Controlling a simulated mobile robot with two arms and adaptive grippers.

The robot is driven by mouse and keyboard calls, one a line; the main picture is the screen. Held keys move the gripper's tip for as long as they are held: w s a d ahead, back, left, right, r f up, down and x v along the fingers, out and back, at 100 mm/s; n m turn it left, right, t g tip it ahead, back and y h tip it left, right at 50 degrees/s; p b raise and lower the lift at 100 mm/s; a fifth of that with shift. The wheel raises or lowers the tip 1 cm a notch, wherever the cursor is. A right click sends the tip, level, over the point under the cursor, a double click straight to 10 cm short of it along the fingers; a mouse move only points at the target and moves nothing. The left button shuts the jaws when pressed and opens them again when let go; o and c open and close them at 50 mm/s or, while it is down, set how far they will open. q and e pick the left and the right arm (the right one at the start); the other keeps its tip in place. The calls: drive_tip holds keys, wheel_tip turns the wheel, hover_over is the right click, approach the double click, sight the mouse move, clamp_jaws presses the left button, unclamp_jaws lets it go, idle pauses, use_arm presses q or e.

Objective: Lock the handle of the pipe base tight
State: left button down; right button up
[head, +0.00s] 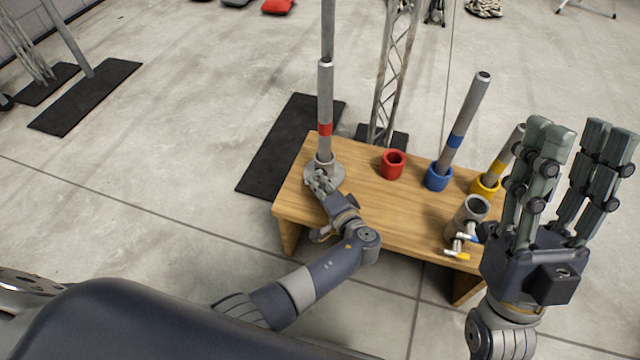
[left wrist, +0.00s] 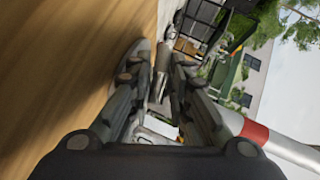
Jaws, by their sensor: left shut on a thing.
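A grey pipe with a red band (head: 325,110) stands upright in the grey round pipe base (head: 334,176) at the left end of the wooden table. The red-banded pipe also shows in the left wrist view (left wrist: 255,132). My left gripper (head: 318,182) is at the near side of this base, low by the table top. Its fingers are shut on the base's handle, which they mostly hide. In the left wrist view my left gripper (left wrist: 158,77) has its fingertips close together beside the base. My right gripper (head: 580,140) is raised at the right, fingers up, open and empty.
The wooden table (head: 400,212) also holds an empty red holder (head: 393,164), a blue holder (head: 438,178) with a tilted pipe, a yellow holder (head: 485,186) with a pipe, and another grey pipe base (head: 466,218) with small handles. A truss stands behind.

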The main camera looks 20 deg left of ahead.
use_arm(q)
drive_tip(key=shift+a+r, duration=0.1)
drive_tip(key=shift+a, duration=0.05)
idle(0.6)
drive_tip(key=c, duration=1.7)
unclamp_jaws()
drive_tip(key=shift+s+d, duration=0.15)
drive_tip(key=shift+d, duration=0.1)
drive_tip(key=v, duration=0.7)
